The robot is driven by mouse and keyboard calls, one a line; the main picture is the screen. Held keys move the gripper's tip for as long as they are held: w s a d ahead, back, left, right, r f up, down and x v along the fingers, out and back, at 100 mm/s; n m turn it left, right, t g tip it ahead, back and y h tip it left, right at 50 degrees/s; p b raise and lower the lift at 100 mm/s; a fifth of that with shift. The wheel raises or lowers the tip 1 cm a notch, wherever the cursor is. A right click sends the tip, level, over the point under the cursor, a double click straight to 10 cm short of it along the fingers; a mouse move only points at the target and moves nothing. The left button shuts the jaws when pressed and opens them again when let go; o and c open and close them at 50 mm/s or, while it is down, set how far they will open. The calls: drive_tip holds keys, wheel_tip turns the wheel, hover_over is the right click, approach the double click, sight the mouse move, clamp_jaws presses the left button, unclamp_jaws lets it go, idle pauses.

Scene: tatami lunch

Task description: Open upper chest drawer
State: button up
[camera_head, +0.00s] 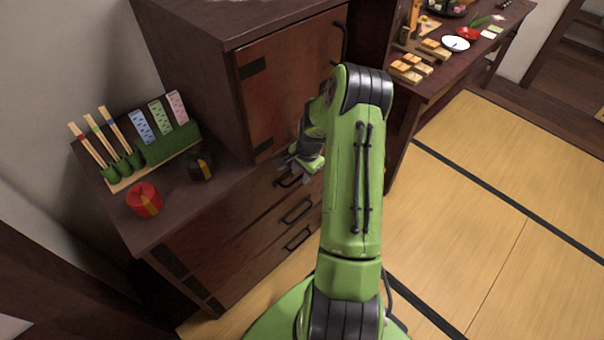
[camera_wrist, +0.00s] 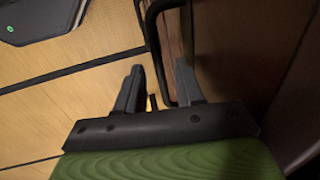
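The wooden chest (camera_head: 200,240) stands left of my arm with several drawers, each with a black bar handle. The upper drawer's handle (camera_head: 288,180) is just below my gripper (camera_head: 305,165), and this drawer looks flush with the chest front. In the wrist view, my gripper (camera_wrist: 158,85) has its two grey fingers apart. A black bar handle (camera_wrist: 154,35) reaches down between the fingers, with gaps visible beside it. The dark reddish wood front (camera_wrist: 235,50) lies right of the fingers. My arm partly hides the drawer's right end in the head view.
A cabinet (camera_head: 295,85) with its own black handle rises above the drawers. A red pot (camera_head: 144,200), a black pot (camera_head: 199,167) and a green holder (camera_head: 168,143) stand on the chest top. A food table (camera_head: 440,85) is behind right. Tatami floor on the right is clear.

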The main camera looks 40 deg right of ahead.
clamp_jaws()
idle(1.4)
